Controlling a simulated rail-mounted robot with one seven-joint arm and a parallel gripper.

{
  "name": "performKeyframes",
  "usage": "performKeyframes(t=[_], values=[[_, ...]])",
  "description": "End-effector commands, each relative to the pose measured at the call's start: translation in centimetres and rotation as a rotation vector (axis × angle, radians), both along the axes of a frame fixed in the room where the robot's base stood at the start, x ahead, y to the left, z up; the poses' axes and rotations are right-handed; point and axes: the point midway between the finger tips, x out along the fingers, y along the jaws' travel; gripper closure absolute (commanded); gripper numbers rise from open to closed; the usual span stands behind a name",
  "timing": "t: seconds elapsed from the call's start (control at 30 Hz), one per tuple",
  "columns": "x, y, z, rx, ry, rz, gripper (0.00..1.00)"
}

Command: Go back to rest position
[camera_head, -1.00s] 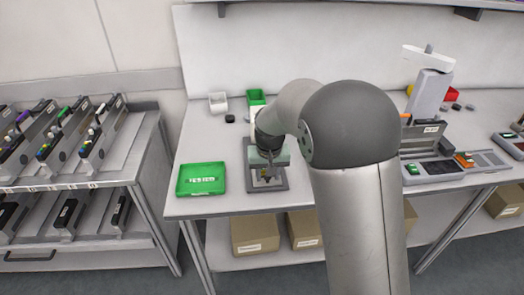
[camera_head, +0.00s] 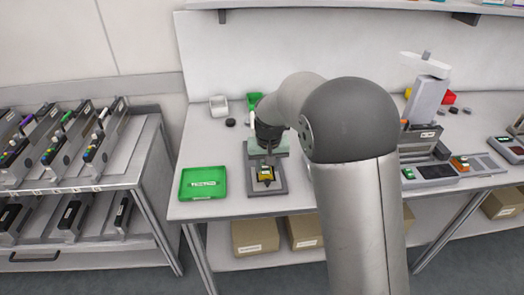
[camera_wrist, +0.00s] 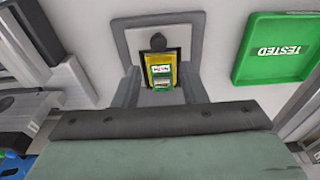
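My gripper (camera_head: 268,150) is above the bench, just behind and above a dark grey fixture (camera_head: 281,187). A small yellow piece with a green and white label (camera_head: 266,173) sits in the fixture. In the wrist view the yellow piece (camera_wrist: 161,70) lies beyond my gripper (camera_wrist: 160,88), whose grey fingers appear spread on either side with nothing held between them. The gripper's wide greenish body fills the bottom of that view. My arm hides part of the bench behind it.
A green tray marked TESTED (camera_head: 204,195) lies left of the fixture. A white bin (camera_head: 219,103) and a green bin (camera_head: 255,99) stand behind. A feeder trolley (camera_head: 148,150) is at the left. A grey device (camera_head: 427,100) stands at the right.

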Motion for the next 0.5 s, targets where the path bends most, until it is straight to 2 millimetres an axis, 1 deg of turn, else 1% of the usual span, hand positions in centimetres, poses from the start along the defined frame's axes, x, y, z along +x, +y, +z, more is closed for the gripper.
performKeyframes(t=[0.03, 0.2, 0.5], values=[[0.2, 0.0, 0.9, 0.0, -0.001, 0.0, 0.62], [0.6, 0.1, 2.4, 0.0, 0.0, 0.0, 0.62], [0.7, 0.1, 2.5, 0.0, 0.0, 0.0, 0.62]])
